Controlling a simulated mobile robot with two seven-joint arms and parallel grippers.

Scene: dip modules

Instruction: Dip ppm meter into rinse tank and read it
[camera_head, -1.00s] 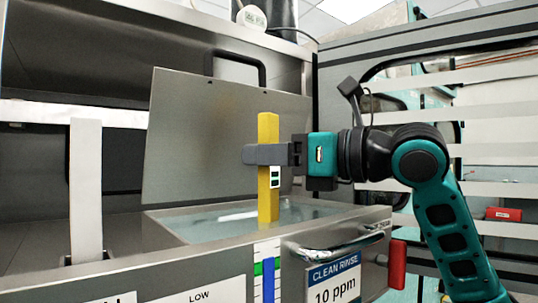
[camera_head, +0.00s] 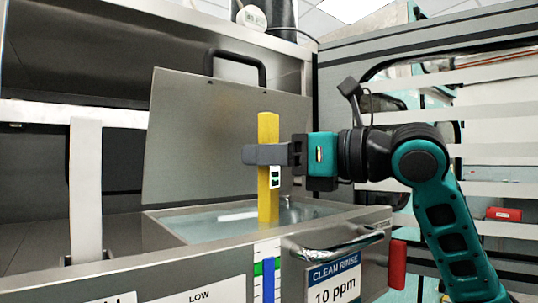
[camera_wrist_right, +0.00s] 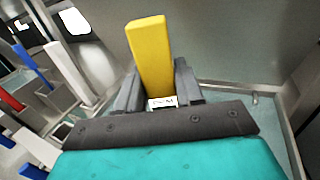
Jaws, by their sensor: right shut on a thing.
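The yellow ppm meter (camera_head: 268,205) is upright with its lower end at the water of the rinse tank (camera_head: 190,228). I cannot tell how deep the tip is. My right gripper (camera_head: 268,154) is shut around its upper part. A small white display with dark marks (camera_head: 275,177) sits just below the fingers, too small to read. In the right wrist view the meter (camera_wrist_right: 149,55) stands between the two fingers, with a white label (camera_wrist_right: 163,102) near the palm. A "CLEAN RINSE 10 ppm" sign (camera_head: 334,284) is on the tank front. My left gripper is not in view.
The tank's grey lid (camera_head: 215,130) stands raised behind the meter. A curved metal handle (camera_head: 335,243) and a red grip (camera_head: 397,264) are at the front right. A white upright strip (camera_head: 86,190) stands at left. A blue and green gauge (camera_head: 267,272) is below the meter.

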